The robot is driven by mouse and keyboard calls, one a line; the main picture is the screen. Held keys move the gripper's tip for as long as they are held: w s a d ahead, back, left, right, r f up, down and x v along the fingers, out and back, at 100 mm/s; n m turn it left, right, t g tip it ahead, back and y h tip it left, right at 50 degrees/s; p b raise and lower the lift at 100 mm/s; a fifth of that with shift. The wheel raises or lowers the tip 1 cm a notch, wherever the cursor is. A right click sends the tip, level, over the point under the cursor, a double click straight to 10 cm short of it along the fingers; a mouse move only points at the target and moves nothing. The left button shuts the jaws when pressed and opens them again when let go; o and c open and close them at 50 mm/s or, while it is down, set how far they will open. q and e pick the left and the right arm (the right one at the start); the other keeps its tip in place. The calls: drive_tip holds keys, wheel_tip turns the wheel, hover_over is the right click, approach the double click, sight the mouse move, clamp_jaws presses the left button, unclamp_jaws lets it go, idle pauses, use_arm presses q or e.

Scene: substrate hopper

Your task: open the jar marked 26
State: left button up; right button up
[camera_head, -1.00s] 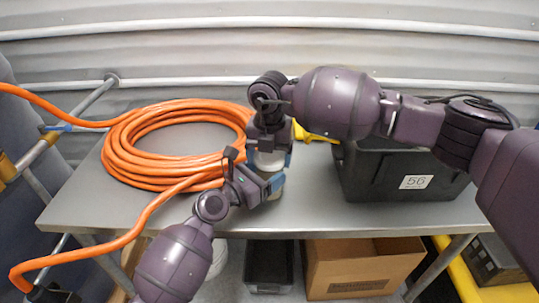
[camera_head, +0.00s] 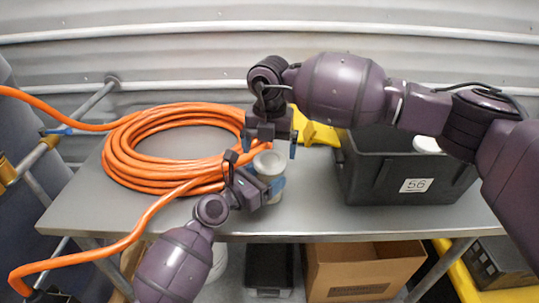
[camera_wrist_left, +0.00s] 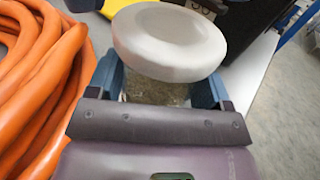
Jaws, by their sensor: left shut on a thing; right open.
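A clear jar with a whitish round lid (camera_head: 269,161) stands upright near the front middle of the table. No number on it is readable. My left gripper (camera_head: 268,189) is shut on the jar's body from the front left. In the left wrist view the lid (camera_wrist_left: 168,40) sits on top of the jar, with the jar's brownish contents (camera_wrist_left: 156,92) between the blue fingers. I cannot tell whether the lid is loose. My right gripper (camera_head: 268,148) is open and empty, pointing down just above and behind the lid, apart from it.
An orange hose coil (camera_head: 130,150) lies on the table's left, its loose end passing beside my left arm. A black bin marked 56 (camera_head: 375,185) stands right, with a white round thing (camera_head: 427,145) inside. A yellow object (camera_head: 318,133) lies behind. The table (camera_head: 310,205) is clear between jar and bin.

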sight(269, 159)
drive_tip(key=shift+r, duration=0.55)
drive_tip(key=shift+r+m, duration=1)
drive_tip(key=shift+r, duration=0.35)
drive_tip(key=shift+f, duration=3.8)
drive_tip(key=c, duration=0.9)
drive_tip(key=shift+n, duration=1.6)
drive_tip(key=o, duration=0.9)
